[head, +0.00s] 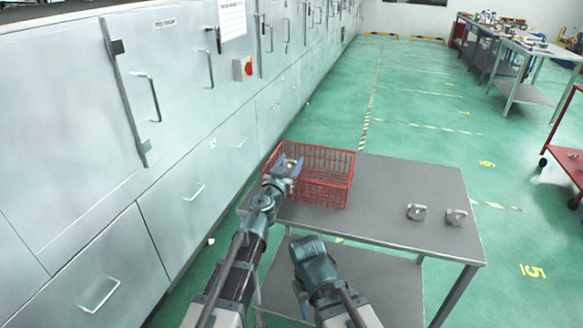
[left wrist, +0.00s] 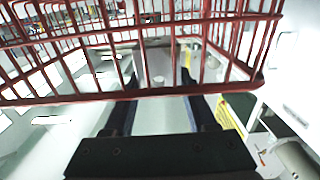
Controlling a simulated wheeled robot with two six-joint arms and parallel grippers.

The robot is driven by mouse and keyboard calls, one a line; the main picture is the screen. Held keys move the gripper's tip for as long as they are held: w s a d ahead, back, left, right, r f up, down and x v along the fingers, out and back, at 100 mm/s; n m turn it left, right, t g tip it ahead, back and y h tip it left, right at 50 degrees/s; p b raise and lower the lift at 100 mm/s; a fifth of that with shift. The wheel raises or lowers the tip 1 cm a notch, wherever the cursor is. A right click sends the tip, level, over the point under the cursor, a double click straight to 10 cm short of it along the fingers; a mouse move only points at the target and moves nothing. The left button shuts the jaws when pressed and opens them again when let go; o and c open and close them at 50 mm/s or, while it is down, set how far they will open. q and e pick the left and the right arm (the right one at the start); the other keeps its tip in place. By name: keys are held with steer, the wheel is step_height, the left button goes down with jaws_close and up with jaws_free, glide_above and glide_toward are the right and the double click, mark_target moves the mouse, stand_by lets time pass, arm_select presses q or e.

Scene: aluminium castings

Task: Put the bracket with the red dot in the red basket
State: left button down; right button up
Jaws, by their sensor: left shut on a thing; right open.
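The red wire basket (head: 330,194) stands on the far left part of the grey table. My left gripper (head: 289,168) is at the basket's left end, shut on a small grey metal bracket (head: 293,161). No red dot can be made out on it. In the left wrist view, red basket wires (left wrist: 150,94) cross in front of my fingers, and a grey piece (left wrist: 157,66) shows between them. Two more grey brackets lie on the table, one (head: 416,212) left of the other (head: 456,217); no red dot shows on them. My right gripper (head: 312,258) is open, near the table's front edge.
The grey table (head: 395,185) has free room between the basket and the two brackets. A lower shelf (head: 375,285) is below. Pale cabinets (head: 190,130) with handles line the left. A red cart (head: 570,160) stands at the right; green floor is open beyond.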

arm_select(q)
steer(key=shift+f+b, duration=0.45)
steer(key=shift+b, duration=0.05)
arm_select(e)
steer(key=shift+f, duration=0.45)
steer(key=shift+f, duration=0.15)
arm_select(q)
steer(key=shift+s, duration=0.1)
arm_select(e)
steer(key=shift+s, duration=0.1)
